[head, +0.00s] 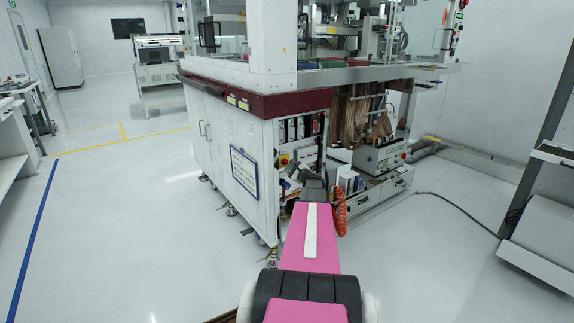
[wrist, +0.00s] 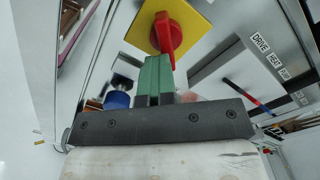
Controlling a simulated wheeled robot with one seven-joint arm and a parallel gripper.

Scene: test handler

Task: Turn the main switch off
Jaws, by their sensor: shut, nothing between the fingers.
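The main switch is a red rotary knob (wrist: 167,32) on a yellow square plate (wrist: 197,22) in the wrist view. Its raised grip runs roughly up and down in that picture. In the head view the yellow plate (head: 284,159) shows small on the machine's side, just beyond my arm's end. My gripper (wrist: 158,60) has its green fingers together with nothing between them. The fingertips are beside the lower end of the red grip, on its left in the wrist view. I cannot tell whether they touch it. In the head view my gripper (head: 298,172) is small and partly hidden by my arm.
A large white machine (head: 225,140) with a maroon edge fills the middle. A blue-framed sign (head: 244,170) is left of the switch. A blue round part (wrist: 117,98) is close to my fingers. An orange coiled hose (head: 340,212) hangs right of my arm. Open floor lies left.

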